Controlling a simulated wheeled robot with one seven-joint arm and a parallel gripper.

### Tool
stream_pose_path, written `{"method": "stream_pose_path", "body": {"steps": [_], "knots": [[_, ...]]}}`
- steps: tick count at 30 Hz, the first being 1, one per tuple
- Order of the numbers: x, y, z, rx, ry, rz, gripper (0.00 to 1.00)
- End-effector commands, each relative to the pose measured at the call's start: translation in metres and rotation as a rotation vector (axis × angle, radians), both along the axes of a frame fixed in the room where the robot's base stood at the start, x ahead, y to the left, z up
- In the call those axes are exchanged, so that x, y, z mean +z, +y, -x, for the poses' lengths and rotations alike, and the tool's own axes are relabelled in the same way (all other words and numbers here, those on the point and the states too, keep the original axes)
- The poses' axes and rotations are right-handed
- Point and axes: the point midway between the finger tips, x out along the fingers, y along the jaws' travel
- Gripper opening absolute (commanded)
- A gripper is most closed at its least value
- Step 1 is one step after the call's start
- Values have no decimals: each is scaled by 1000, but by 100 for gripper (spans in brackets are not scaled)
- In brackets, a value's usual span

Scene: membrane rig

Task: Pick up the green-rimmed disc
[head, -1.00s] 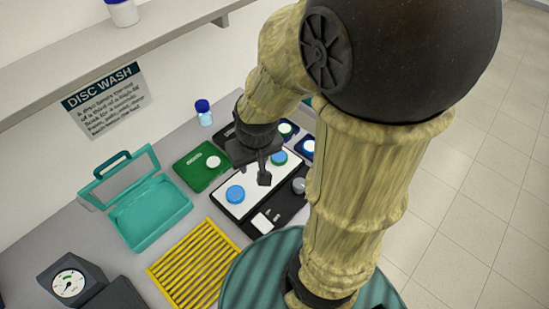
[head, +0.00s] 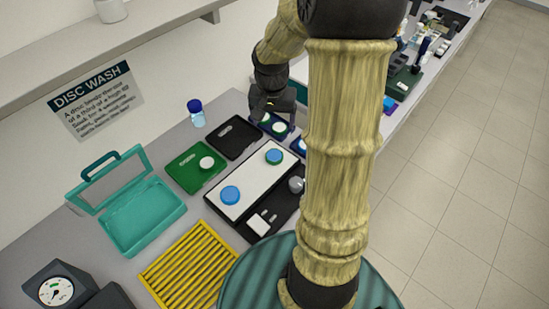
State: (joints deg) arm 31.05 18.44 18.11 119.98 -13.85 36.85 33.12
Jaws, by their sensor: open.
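A blue-topped disc with a green rim (head: 274,157) lies on the far part of the white panel (head: 252,178). A second blue disc (head: 230,195) lies nearer on the same panel; its rim looks blue. My gripper (head: 277,117) is open and points down beyond the panel, over a small dark blue tray. A pale disc (head: 280,127) shows in that tray, close below the fingers; its rim is too small to tell clearly. I cannot tell whether the fingers touch it. A white disc (head: 206,162) lies on the green tray (head: 183,171).
An empty black tray (head: 233,139) and a blue-capped bottle (head: 196,113) stand at the back. An open teal box (head: 145,217), a yellow rack (head: 190,268) and a gauge (head: 57,290) are at left and front. My arm covers the right side of the bench.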

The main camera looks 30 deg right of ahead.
Motion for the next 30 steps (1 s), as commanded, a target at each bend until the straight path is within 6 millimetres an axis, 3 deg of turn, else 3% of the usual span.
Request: {"method": "stream_pose_path", "body": {"steps": [11, 30], "knots": [[-7, 0, -1, 5, 1, 0, 79], [-109, -6, -10, 7, 2, -1, 79]]}}
